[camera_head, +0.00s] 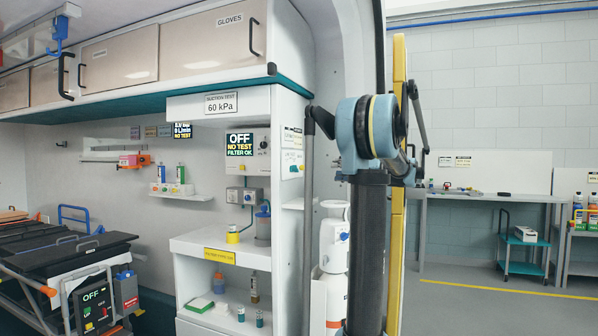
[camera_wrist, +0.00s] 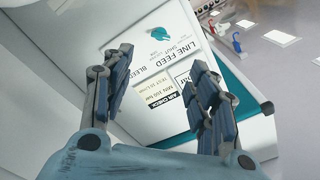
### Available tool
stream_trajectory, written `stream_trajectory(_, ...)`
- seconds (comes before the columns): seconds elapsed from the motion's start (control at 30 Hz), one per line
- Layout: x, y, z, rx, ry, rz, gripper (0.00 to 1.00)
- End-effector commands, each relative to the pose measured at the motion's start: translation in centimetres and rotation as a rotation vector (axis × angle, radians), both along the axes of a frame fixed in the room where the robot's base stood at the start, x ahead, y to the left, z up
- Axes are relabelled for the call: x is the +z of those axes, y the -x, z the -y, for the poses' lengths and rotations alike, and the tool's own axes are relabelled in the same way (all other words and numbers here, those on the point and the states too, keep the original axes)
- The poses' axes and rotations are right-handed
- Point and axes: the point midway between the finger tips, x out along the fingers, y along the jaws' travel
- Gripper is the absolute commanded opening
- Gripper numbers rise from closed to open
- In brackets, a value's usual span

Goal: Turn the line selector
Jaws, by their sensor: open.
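In the wrist view a white plate reads LINE FEED (camera_wrist: 150,52), with SHUT and BLEED among its words; the print appears rotated. A small teal selector knob (camera_wrist: 158,33) sits on this plate, beyond my fingertips. My gripper (camera_wrist: 161,62) is open and empty, its two blue-and-grey jointed fingers spread apart toward the plate. The fingers appear apart from the knob. In the head view my gripper is not visible, and I cannot clearly make out the selector there.
Below the plate are label cards (camera_wrist: 160,97). A teal-edged ledge (camera_wrist: 245,95) runs at the right. In the head view the vehicle has a suction panel (camera_head: 248,155), a white side counter (camera_head: 195,245) and a stretcher (camera_head: 75,255). A workbench (camera_head: 480,196) stands outside right.

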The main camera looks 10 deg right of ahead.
Motion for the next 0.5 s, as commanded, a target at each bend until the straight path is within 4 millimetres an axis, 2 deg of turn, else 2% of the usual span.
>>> stream_trajectory(0.17, 0.0, -0.9, -1.8, 0.004, 0.0, -0.001, 0.53)
stream_trajectory(0.5, 0.0, -3.6, -6.8, 0.004, 0.001, -0.002, 0.53)
